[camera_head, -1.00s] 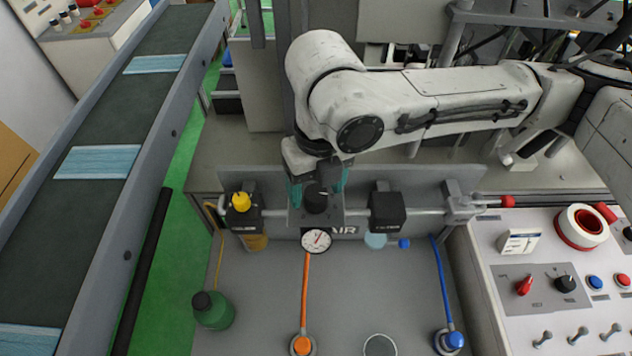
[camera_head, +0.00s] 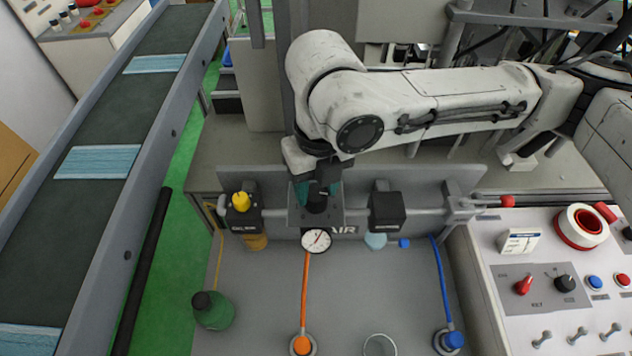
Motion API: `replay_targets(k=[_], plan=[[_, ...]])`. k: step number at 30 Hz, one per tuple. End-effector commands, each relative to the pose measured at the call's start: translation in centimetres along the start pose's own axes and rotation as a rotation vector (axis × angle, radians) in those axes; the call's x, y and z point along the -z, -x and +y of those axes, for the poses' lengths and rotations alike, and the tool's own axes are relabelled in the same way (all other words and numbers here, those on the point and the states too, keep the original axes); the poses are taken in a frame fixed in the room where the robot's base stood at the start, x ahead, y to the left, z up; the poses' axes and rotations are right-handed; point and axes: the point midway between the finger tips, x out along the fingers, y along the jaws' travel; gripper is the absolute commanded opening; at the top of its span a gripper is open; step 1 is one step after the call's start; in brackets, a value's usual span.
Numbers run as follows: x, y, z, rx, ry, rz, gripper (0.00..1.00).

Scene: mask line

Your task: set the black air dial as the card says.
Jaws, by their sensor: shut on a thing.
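The black air dial (camera_head: 316,205) stands on top of the air unit at the back of the grey bench, above a round white gauge (camera_head: 316,240) with a red needle. My gripper (camera_head: 316,192) points down from above with its teal fingers shut on the dial. The fingers hide part of the dial. An "AIR" label shows behind the gauge. A small white card (camera_head: 519,241) stands on the control panel at the right; its writing is too small to read.
A yellow-knobbed unit (camera_head: 241,203) and a black box (camera_head: 386,211) flank the dial on the same pipe. A green bottle (camera_head: 212,309), an orange hose (camera_head: 305,290) and a blue hose (camera_head: 442,285) are in front. A conveyor (camera_head: 100,120) with blue masks runs along the left.

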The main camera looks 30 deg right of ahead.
Motion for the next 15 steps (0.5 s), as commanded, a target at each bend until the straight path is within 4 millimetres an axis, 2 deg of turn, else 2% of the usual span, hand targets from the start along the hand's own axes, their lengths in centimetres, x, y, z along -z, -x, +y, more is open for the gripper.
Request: replay_targets(k=[8, 15], plan=[[0.02, 0.05, -0.01, -0.003, -0.148, -0.006, 0.14], [0.02, 0.09, -0.03, -0.005, -0.344, -0.017, 0.14]])
